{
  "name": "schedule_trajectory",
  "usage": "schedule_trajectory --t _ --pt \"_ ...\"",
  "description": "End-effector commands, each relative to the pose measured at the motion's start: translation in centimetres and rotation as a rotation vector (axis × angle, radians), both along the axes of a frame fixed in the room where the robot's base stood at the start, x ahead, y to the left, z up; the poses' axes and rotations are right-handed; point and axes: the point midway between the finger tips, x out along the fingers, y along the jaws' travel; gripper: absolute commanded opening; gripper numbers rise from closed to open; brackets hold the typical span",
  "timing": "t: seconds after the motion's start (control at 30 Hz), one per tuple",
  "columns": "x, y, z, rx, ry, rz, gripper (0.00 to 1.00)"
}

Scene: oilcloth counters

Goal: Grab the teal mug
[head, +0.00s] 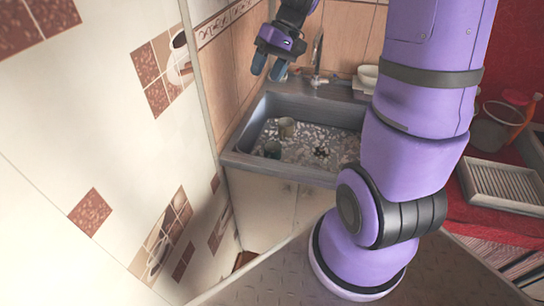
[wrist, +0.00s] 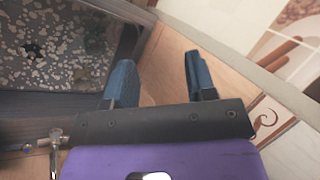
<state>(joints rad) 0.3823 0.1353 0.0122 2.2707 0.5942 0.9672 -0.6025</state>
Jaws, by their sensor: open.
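Two small mugs stand in the sink in the head view. The nearer one (head: 272,149) is dark and looks greenish, perhaps the teal mug; its colour is hard to tell. The other mug (head: 286,127) is grey-beige and stands just behind it. My gripper (head: 268,67) is up above the sink's back left corner, by the tiled wall, apart from both mugs. In the wrist view its two blue fingers (wrist: 158,70) are spread with nothing between them. No mug shows clearly in the wrist view.
The grey-rimmed sink (head: 240,158) has a speckled bottom and a dark drain (head: 321,152). A metal tap (head: 318,62) rises behind it. The tiled wall (head: 130,110) borders the sink on the left. White dishes (head: 367,75) and a ribbed tray (head: 503,186) are at right.

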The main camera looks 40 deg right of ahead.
Motion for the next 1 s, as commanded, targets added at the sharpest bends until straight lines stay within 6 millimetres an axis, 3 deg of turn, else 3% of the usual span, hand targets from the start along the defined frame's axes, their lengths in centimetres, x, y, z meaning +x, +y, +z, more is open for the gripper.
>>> schedule_trajectory --t 0.5,1.0 --pt "4.6 -6.4 -11.9 0.253 0.045 -0.149 0.51" --pt "5.0 -12.2 -25.7 0.458 0.017 -0.349 0.51"
